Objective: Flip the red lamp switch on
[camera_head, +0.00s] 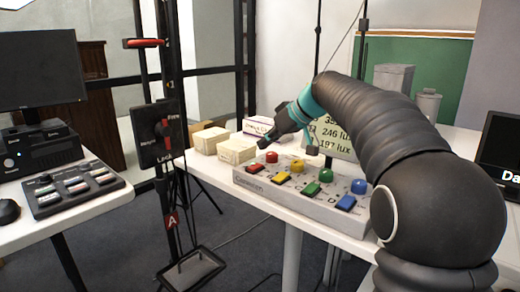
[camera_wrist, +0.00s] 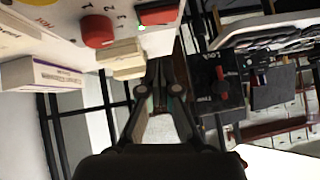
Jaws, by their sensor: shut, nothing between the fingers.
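Whether the rocker is on or off I cannot tell. My gripper (camera_head: 266,143) is above and behind the left end of the box, apart from the switch. In the wrist view my gripper (camera_wrist: 160,68) is shut and empty, its fingertips just below the switch.
Pale boxes (camera_head: 237,151) stand behind-left of the control box. A black lever panel (camera_head: 158,132) stands in the gap between the tables. A screen (camera_head: 335,137) stands behind.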

